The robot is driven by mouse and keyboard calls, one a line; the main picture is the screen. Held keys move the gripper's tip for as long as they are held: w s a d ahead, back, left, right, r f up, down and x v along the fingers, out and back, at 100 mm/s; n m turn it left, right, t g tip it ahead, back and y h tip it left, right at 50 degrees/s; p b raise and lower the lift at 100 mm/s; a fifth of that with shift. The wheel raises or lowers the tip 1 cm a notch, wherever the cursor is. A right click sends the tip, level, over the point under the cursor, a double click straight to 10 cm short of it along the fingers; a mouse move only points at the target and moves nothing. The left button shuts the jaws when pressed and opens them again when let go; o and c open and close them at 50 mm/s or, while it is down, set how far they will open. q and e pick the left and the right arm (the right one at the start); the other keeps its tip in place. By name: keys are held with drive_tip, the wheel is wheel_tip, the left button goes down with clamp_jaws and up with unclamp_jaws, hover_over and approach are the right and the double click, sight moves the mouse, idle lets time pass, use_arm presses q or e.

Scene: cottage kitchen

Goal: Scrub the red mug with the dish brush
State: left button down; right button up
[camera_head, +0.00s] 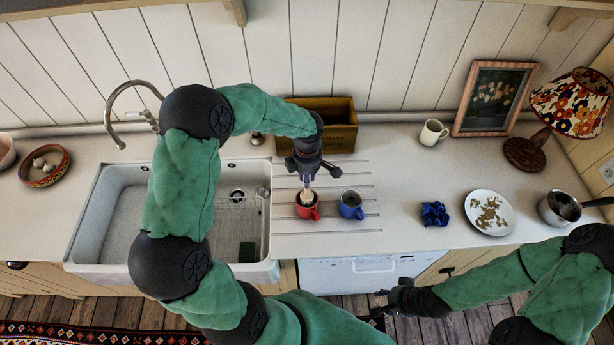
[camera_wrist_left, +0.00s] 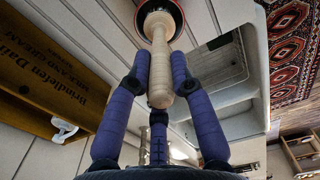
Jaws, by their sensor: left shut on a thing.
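The red mug (camera_head: 308,212) stands on the ribbed drainboard right of the sink. My left gripper (camera_head: 307,180) is above it, pointing down, shut on the dish brush (camera_head: 307,196). The brush's pale wooden handle (camera_wrist_left: 160,62) is between the fingers in the left wrist view. Its lower end reaches into the mug's opening, whose red rim (camera_wrist_left: 181,16) shows around it; the bristles are hidden. My right gripper (camera_head: 383,304) is low, in front of the counter edge, apart from the mug, with its fingers apart and nothing seen between them.
A blue mug (camera_head: 351,206) stands close right of the red one. A wooden crate (camera_head: 340,138) is behind. The white sink (camera_head: 112,222) is left. A blue cloth (camera_head: 434,214), a plate with food scraps (camera_head: 475,222) and a saucepan (camera_head: 556,211) are right. Counter between blue mug and cloth is clear.

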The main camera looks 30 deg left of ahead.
sight(308, 196)
use_arm(q)
drive_tip(key=shift+f+b, duration=2.6)
drive_tip(key=shift+f, duration=0.35)
drive_tip(key=shift+f+b, duration=0.5)
drive_tip(key=shift+b, duration=0.05)
drive_tip(key=b, duration=0.7)
drive_tip(key=shift+s+d+f, duration=0.1)
drive_tip(key=shift+d+f, duration=0.1)
drive_tip(key=shift+f, duration=0.1)
drive_tip(key=shift+s+d+r+b, duration=0.15)
drive_tip(key=shift+b, duration=0.45)
drive_tip(key=shift+s, duration=0.15)
